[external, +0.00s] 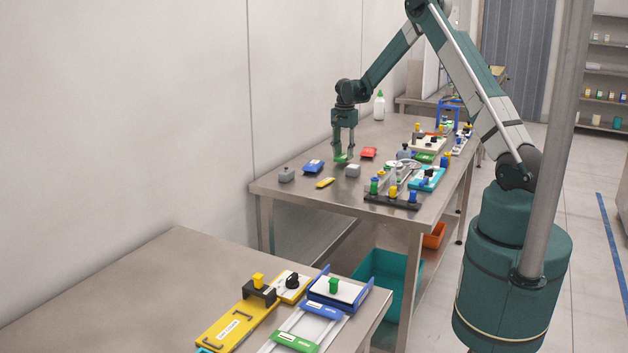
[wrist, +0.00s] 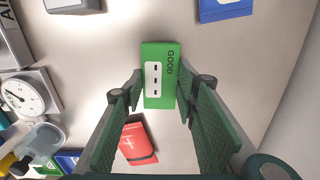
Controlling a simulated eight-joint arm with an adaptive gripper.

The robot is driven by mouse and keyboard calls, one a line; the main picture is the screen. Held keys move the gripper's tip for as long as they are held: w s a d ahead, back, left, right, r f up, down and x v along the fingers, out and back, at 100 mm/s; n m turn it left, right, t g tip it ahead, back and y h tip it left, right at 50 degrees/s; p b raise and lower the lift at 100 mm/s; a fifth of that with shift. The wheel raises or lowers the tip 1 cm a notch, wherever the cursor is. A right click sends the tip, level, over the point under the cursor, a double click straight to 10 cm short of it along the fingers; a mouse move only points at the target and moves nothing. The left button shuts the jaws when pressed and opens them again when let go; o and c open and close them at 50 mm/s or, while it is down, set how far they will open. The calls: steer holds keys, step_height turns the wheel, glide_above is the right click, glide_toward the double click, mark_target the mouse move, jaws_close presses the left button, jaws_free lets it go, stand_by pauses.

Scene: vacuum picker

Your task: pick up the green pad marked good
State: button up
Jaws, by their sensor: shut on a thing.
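The green pad marked GOOD (wrist: 160,72) is between the fingers of my gripper (wrist: 159,92) in the wrist view. Its black lettering and a white label with dark slots face the camera. My gripper is shut on it, with one finger against each long side. In the external view my gripper (external: 342,153) points down over the far table, and the green pad (external: 341,159) shows at its fingertips. I cannot tell whether the pad touches the table or is slightly above it.
A red pad (external: 368,152), a blue pad (external: 313,167), a grey block (external: 353,171) and a yellow piece (external: 325,183) lie around on the steel table (external: 290,195). Fixtures with coloured knobs (external: 393,198) stand to the right. A white bottle (external: 379,106) stands behind.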

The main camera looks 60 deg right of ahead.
mark_target(343, 156)
step_height(343, 156, up, 8)
steer(key=shift+r, duration=0.2)
